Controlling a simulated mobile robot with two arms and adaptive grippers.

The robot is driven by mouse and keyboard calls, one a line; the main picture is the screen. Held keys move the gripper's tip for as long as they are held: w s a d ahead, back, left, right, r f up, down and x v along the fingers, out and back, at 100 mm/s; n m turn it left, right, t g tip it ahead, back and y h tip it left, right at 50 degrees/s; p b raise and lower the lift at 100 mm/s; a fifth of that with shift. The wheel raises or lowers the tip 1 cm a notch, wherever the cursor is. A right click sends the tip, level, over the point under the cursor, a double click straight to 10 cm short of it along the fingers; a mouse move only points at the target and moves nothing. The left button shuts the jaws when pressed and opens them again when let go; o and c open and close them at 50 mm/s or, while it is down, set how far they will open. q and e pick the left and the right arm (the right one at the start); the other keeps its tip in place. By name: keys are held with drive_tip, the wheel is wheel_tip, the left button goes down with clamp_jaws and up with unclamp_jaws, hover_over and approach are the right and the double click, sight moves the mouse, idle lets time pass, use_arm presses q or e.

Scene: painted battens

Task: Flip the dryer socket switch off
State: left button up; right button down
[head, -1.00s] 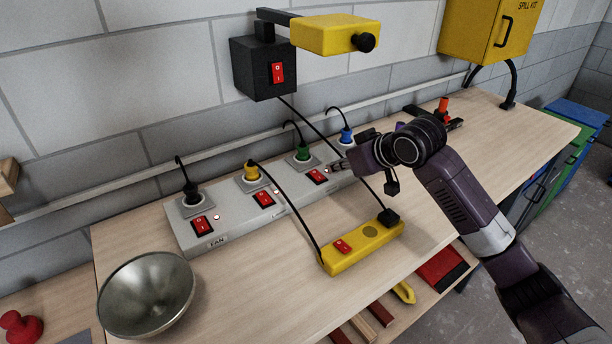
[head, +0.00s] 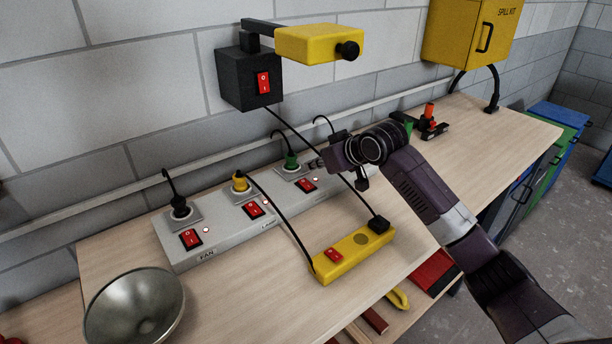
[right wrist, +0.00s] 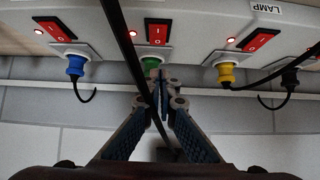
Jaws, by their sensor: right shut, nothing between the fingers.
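A long white power strip (head: 225,240) lies along the wall with several red rocker switches, each beside a coloured plug. The front one is labelled FAN, with a black plug (head: 180,208). The yellow plug (head: 240,183) has the LAMP label, clear in the right wrist view (right wrist: 268,9). No DRYER label is readable. My right gripper (head: 318,165) is shut and empty, close by the green plug (head: 291,161) and its red switch (head: 306,185). In the right wrist view its fingertips (right wrist: 160,88) overlap the green plug (right wrist: 150,66); contact is unclear. The blue plug (right wrist: 75,67) is hidden in the head view.
A black cable (head: 322,152) runs from the black wall switch box (head: 247,78) past my gripper to a yellow power block (head: 352,254). A yellow box-shaped device (head: 318,44) juts out above.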

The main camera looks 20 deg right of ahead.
sight(306, 186)
drive_tip(key=x, duration=0.3)
drive_tip(key=shift+w+f, duration=0.1)
wheel_tip(306, 186, down, 2)
drive_tip(key=shift+w+a+f+p, duration=0.1)
drive_tip(key=shift+w+f+p, duration=0.15)
drive_tip(key=shift+p, duration=0.25)
use_arm(q)
drive_tip(key=shift+s+r, duration=0.5)
drive_tip(key=shift+r, duration=0.2)
use_arm(e)
drive_tip(key=shift+f, duration=0.85)
drive_tip(key=shift+w+a+f+p, duration=0.1)
drive_tip(key=shift+p, duration=0.45)
drive_tip(key=shift+f, duration=0.1)
use_arm(q)
drive_tip(key=shift+w+r, duration=0.1)
drive_tip(key=shift+r, duration=0.15)
use_arm(e)
drive_tip(key=shift+w, duration=0.1)
